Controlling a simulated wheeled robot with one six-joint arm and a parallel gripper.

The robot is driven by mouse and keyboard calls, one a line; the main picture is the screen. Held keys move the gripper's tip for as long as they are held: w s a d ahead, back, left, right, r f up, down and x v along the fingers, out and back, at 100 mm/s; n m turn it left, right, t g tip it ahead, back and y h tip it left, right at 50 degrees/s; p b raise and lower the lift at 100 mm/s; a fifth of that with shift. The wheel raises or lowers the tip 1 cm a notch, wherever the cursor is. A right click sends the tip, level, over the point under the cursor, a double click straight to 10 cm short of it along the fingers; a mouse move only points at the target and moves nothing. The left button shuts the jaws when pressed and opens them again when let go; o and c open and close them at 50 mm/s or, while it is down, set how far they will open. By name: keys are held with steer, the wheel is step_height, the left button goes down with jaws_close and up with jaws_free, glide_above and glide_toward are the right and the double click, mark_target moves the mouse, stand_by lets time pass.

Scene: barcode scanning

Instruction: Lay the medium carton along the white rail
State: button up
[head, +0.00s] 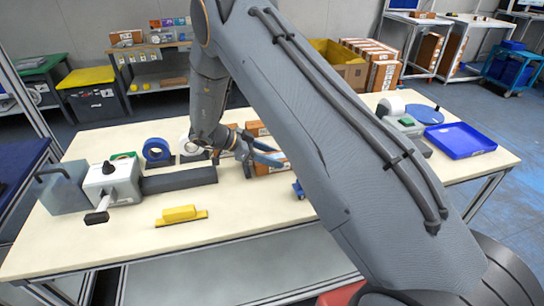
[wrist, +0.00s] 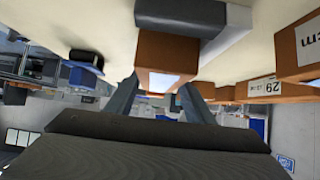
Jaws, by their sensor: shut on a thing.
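My gripper (wrist: 157,98) is shut on a brown carton (wrist: 165,52) with a white label, which sits between its two fingers in the wrist view. I take this to be the medium carton; its size is hard to judge. In the head view my gripper (head: 262,155) is over the middle of the table, beside brown cartons (head: 272,168) that my arm partly hides. A light grey-white bar (wrist: 232,35) lies next to a dark block (wrist: 180,14) in the wrist view, close to the held carton. I cannot tell whether that bar is the white rail.
A dark grey block (head: 180,178) and a white machine (head: 112,181) stand left of my gripper. A blue tape roll (head: 157,149) is behind them. A yellow block (head: 180,214) lies in front. A blue tray (head: 460,141) is at right. The front table strip is mostly clear.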

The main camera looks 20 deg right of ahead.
steer(key=shift+f, duration=0.15)
steer(key=o, duration=1.5)
steer(key=shift+c, duration=0.2)
